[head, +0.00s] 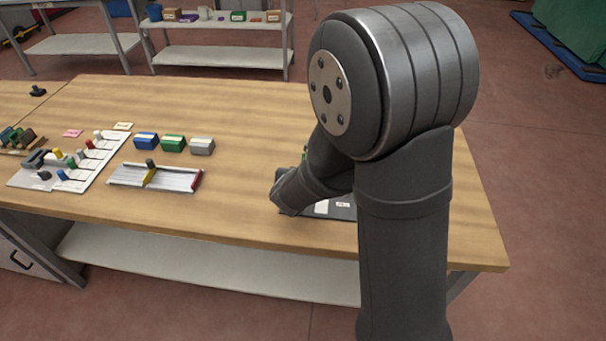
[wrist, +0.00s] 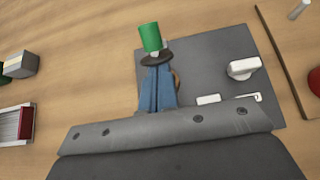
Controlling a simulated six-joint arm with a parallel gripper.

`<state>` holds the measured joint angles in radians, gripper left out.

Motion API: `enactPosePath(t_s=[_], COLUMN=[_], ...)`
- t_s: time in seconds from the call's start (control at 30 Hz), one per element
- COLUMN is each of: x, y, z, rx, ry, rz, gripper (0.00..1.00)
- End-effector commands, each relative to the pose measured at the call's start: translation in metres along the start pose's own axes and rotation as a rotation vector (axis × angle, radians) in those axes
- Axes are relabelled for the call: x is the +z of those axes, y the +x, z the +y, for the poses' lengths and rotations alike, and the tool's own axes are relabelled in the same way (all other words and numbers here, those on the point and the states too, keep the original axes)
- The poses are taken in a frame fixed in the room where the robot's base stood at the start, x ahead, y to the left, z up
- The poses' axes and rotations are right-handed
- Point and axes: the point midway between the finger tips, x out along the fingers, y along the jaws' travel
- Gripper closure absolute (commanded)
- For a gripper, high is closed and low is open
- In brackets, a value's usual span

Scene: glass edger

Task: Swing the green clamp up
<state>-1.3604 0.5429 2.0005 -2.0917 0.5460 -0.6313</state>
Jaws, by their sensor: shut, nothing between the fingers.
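The green clamp's handle (wrist: 150,37) shows in the wrist view as a green cylinder with a dark round collar at its base. It lies just beyond the tips of my gripper (wrist: 157,68). The gripper's blue fingers are together with nothing between them. The fingertips are close to the collar; I cannot tell if they touch it. The clamp is by the edge of a dark grey plate (wrist: 205,82). The fingers hide part of its base, and its exact tilt is unclear. In the head view my arm hides most of the plate (head: 343,210) and the clamp.
A white handle (wrist: 243,68) stands on the plate's right part. A grey block (wrist: 20,65) and a red-ended rail fixture (wrist: 17,124) are at left. In the head view, blue (head: 146,141), green (head: 173,143) and grey (head: 202,146) blocks stand left of my arm.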

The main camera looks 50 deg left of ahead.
Motion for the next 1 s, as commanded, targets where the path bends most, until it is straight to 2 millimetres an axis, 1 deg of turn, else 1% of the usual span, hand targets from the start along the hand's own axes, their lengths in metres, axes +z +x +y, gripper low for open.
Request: enactPosePath(t_s=[0.5, 0.77, 1.0], x=[0.017, 0.025, 0.042], y=[0.000, 0.002, 0.006], z=[0.000, 0.000, 0.000], rx=[0.001, 0.000, 0.001], ry=[0.005, 0.002, 0.003], rz=[0.147, 0.148, 0.147], gripper=[1.00, 1.00, 1.00])
